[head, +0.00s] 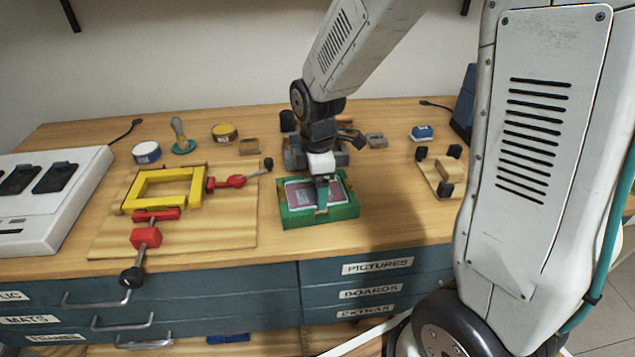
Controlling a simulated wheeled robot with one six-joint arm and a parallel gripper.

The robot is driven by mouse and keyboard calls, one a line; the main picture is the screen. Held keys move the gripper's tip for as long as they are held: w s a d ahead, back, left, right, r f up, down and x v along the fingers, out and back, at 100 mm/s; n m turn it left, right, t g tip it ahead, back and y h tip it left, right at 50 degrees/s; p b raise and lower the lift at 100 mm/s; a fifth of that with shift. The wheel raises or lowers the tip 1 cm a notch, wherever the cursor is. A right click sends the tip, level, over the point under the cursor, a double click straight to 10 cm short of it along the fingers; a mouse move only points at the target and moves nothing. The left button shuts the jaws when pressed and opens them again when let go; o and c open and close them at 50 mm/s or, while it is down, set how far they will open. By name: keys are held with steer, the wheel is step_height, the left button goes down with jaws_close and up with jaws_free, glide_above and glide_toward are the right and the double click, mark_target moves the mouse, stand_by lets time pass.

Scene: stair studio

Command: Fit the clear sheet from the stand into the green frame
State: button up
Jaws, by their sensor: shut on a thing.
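The green frame (320,216) lies on the bench, with a grey and reddish picture panel (299,197) inside its rim. My gripper (322,204) points down over the frame's middle, its fingertips at the panel's level. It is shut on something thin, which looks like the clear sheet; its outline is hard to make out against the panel. I cannot tell whether the sheet lies flat inside the rim or just above it. A wooden stand (447,163) with black posts is at the right, and no sheet shows on it.
Left of the frame, a yellow frame (165,188) sits in a board with red clamps (146,238). A white device (40,215) is at far left. Tins, a stamp (182,140) and small blocks stand behind. Bare bench lies between the green frame and the stand.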

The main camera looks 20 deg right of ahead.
steer(key=shift+f, duration=0.2)
stand_by(0.3)
steer(key=o, duration=1)
steer(key=shift+c, duration=0.2)
steer(key=shift+r, duration=0.15)
steer(key=shift+r, duration=3.9)
steer(key=shift+s+m, duration=0.1)
steer(key=shift+m, duration=0.4)
steer(key=s+m, duration=0.1)
steer(key=s+m+g, duration=0.1)
steer(key=m, duration=0.1)
steer(key=shift+s+d+f, duration=0.1)
steer(key=shift+s+f, duration=0.05)
steer(key=shift+s, duration=0.15)
steer(key=s+d+r+m+t, duration=0.1)
steer(key=s+r+m, duration=0.4)
steer(key=s, duration=0.4)
steer(key=s+d+r+m+t, duration=0.1)
steer(key=s+r+m, duration=0.4)
steer(key=s, duration=0.5)
steer(key=shift+d+m, duration=0.35)
steer(key=shift+m, duration=0.35)
